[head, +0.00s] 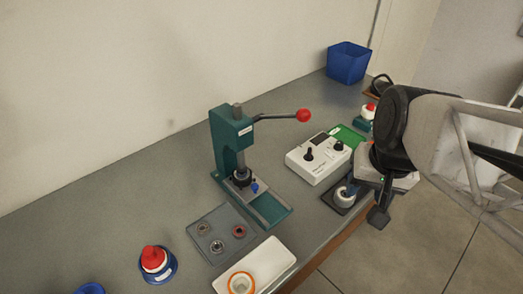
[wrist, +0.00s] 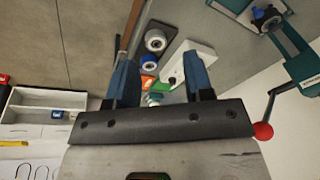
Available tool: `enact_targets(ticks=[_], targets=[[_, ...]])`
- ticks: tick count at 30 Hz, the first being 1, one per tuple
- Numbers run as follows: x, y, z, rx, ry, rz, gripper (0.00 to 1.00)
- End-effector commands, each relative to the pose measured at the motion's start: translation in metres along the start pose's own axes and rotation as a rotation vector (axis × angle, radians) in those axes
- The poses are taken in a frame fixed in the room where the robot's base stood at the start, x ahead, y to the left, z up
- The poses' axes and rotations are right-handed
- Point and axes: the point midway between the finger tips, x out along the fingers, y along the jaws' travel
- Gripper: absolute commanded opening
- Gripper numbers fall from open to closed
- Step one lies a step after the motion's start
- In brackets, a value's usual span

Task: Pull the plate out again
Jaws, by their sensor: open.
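A green press (head: 228,150) stands on the bench in the head view, with a lever ending in a red ball. At its foot a grey plate (head: 270,206) lies in the green base, with a blue knob (head: 255,187) near the press column. In the wrist view the press (wrist: 300,62) is at the upper right, with the blue knob (wrist: 264,15) at the top edge. My gripper (head: 378,214) is at the bench's right edge in the head view, well right of the press. In the wrist view its blue fingers (wrist: 159,62) are apart with nothing held between them.
A white control box (head: 319,158) stands between the press and my gripper. A grey tray (head: 221,234) with small parts, a white tray (head: 256,264) and a red-topped pot (head: 154,260) lie at the front. A blue bin (head: 348,63) stands at the back.

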Motion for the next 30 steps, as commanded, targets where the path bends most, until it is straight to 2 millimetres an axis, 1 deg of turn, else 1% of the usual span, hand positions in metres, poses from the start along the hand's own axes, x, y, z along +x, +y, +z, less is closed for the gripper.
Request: enact_targets(ticks=[1,5,12,21,24,27,30], targets=[[0.008,-0.007,-0.004,0.049,-0.026,-0.026,0.47],[0.028,-0.03,-0.017,0.226,-0.102,-0.11,0.47],[0.072,-0.079,-0.045,0.633,-0.297,-0.252,0.47],[0.131,-0.135,-0.08,1.151,-0.569,-0.34,0.47],[0.145,-0.147,-0.088,1.277,-0.636,-0.35,0.47],[0.154,-0.154,-0.094,1.36,-0.68,-0.355,0.47],[0.16,-0.158,-0.096,1.406,-0.705,-0.356,0.47]])
